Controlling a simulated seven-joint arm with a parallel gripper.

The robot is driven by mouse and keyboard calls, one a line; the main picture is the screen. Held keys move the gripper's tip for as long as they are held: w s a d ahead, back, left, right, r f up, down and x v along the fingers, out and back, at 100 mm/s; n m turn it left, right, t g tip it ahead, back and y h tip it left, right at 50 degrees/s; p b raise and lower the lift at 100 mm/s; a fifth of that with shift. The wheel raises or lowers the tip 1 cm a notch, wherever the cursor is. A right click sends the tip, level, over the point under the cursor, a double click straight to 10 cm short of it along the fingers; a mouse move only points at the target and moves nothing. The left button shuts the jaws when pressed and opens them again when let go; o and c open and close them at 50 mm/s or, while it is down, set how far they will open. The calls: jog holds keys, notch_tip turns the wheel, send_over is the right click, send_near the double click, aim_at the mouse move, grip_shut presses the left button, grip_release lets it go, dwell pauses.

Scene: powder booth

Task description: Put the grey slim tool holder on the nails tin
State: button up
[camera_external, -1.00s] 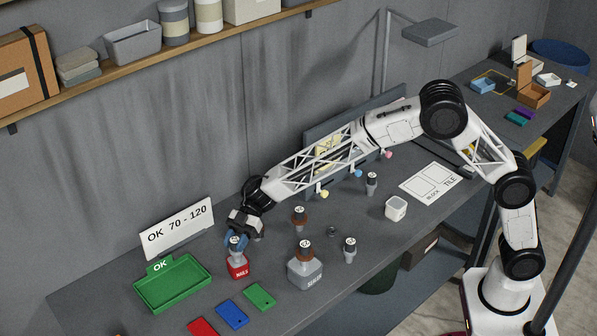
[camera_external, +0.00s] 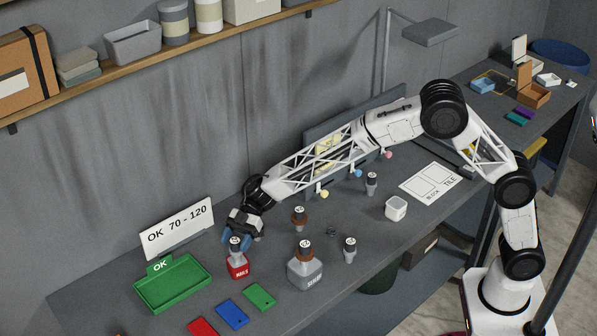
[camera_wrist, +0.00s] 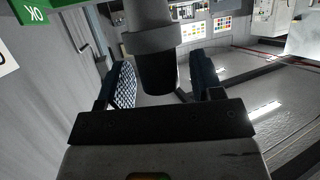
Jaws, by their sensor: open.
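The red nails tin (camera_external: 238,268) stands on the bench, right of the green tray. A grey slim tool holder (camera_external: 236,246) stands upright on top of it. My gripper (camera_external: 243,237) is just behind the holder's upper part, its blue fingers apart. In the wrist view, the open fingers of my gripper (camera_wrist: 163,82) have the holder (camera_wrist: 152,42) between or just beyond them, with gaps showing on both sides. The tin is not clearly visible there. Similar slim holders stand at the right (camera_external: 350,248) and farther back (camera_external: 372,183).
A grey tin (camera_external: 304,273) carries a brown-banded holder (camera_external: 305,250); another brown-banded holder (camera_external: 300,217) stands behind. The green OK tray (camera_external: 172,284), a sign (camera_external: 178,229) and red, blue and green plates are nearby.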

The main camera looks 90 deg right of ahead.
jog(key=v, duration=1.1)
jog(key=shift+d+r, duration=0.25)
jog(key=shift+d, duration=0.1)
jog(key=shift+s, duration=0.1)
jog(key=shift+r, duration=0.1)
jog(key=s+r+m+t+h, duration=0.2)
jog(key=s+r+t+h, duration=0.15)
jog(key=r, duration=0.25)
jog(key=s+r+m+t+h, duration=0.2)
jog(key=r+m+t, duration=0.15)
jog(key=r, duration=0.25)
jog(key=s+d+r+m+h, duration=0.2)
jog(key=s+h, duration=0.1)
jog(key=s, duration=0.4)
jog(key=s+d+r+m+h, duration=0.2)
jog(key=s+h, duration=0.2)
jog(key=s, duration=0.2)
jog(key=s+a+f+m+g, duration=0.1)
jog(key=s+f+g, duration=0.2)
jog(key=s, duration=1.1)
jog(key=s+a+f+m+g, duration=0.1)
jog(key=s+a+f+g, duration=0.1)
jog(key=s, duration=1.3)
jog(key=s+a+f+m+g, duration=0.1)
jog(key=s+f+g, duration=0.3)
jog(key=s, duration=1)
notch_tip(320, 180, down, 2)
jog(key=shift+s+a+f+m+g, duration=0.1)
jog(key=shift+s+a+m+g, duration=0.1)
jog(key=shift+s+m+g, duration=0.3)
